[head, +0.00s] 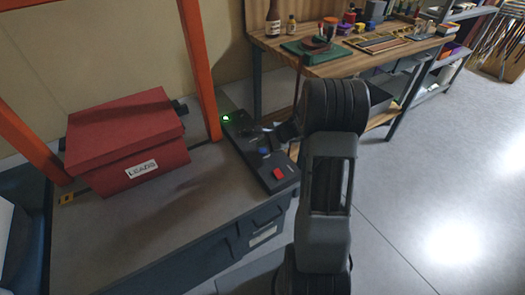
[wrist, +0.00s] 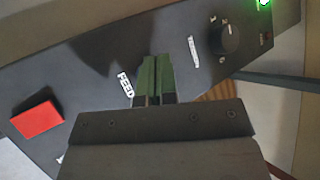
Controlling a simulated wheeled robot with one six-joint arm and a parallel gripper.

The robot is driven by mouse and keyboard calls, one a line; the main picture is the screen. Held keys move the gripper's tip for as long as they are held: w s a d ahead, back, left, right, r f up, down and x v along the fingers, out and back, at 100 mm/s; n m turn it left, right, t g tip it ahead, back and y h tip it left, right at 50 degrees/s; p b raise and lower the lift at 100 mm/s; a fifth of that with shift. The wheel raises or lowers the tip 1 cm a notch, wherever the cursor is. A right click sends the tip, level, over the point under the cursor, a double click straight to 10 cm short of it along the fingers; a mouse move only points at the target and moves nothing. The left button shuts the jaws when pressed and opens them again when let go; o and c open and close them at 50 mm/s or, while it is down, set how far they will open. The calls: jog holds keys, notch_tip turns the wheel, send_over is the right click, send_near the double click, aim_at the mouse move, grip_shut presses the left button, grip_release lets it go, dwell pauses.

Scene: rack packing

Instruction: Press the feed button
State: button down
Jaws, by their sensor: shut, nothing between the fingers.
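The dark control panel (head: 249,160) lies along the right edge of the grey bench, with a small blue button (head: 264,151) on it. The white FEED label (wrist: 125,84) is readable in the wrist view, just left of my gripper (wrist: 153,62). My gripper is shut and empty, with its two green-looking fingers side by side over the panel. The blue button does not show in the wrist view; my gripper seems to cover it. In the head view my gripper (head: 270,129) is low over the panel, just above the blue button in the picture. Whether it touches anything is unclear.
A red button (head: 278,173) sits at the panel's near end, also in the wrist view (wrist: 38,118). A dark knob (wrist: 230,38) and a lit green lamp (head: 226,118) lie toward the other end. A red box (head: 125,140) stands left, between orange posts.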

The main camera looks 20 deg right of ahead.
aim_at(263, 152)
jog(key=shift+f, duration=0.1)
dwell(0.3)
jog(key=shift+f+b, duration=0.3)
jog(key=shift+b, duration=0.2)
jog(key=shift+f+b, duration=0.4)
jog(key=shift+f, duration=0.05)
dwell(0.5)
jog(key=shift+r, duration=0.1)
dwell(0.3)
jog(key=shift+r+p, duration=0.6)
jog(key=shift+r, duration=0.15)
jog(key=shift+r+p, duration=1.85)
jog(key=shift+r, duration=0.7)
